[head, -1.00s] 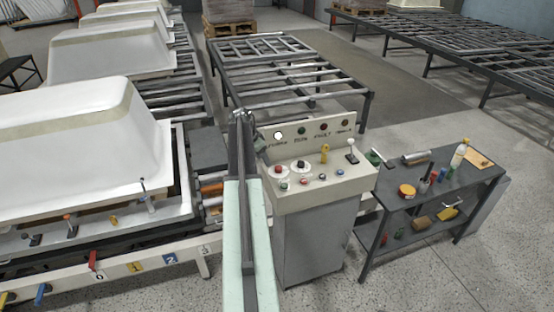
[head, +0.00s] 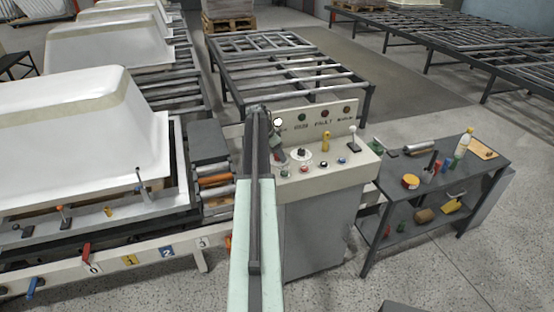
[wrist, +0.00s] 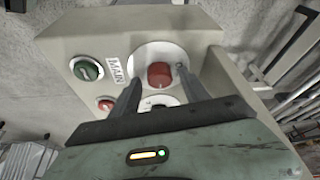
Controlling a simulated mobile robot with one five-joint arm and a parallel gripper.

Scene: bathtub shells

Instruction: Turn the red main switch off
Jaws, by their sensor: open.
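The red main switch (wrist: 159,75) is a round red knob on a white disc, beside a label reading MAIN, in the wrist view. My gripper (wrist: 158,72) is open, with one finger on each side of the knob. Whether the fingers touch the knob I cannot tell. In the head view my gripper (head: 279,154) is over the left part of the control console (head: 330,174) and hides the red switch there.
A green knob (wrist: 87,68) and a small red button (wrist: 105,103) sit beside the switch. A second white dial (head: 302,154) is to its right in the head view. A dark cart (head: 433,170) with tools stands right of the console; a bathtub shell (head: 80,130) is left.

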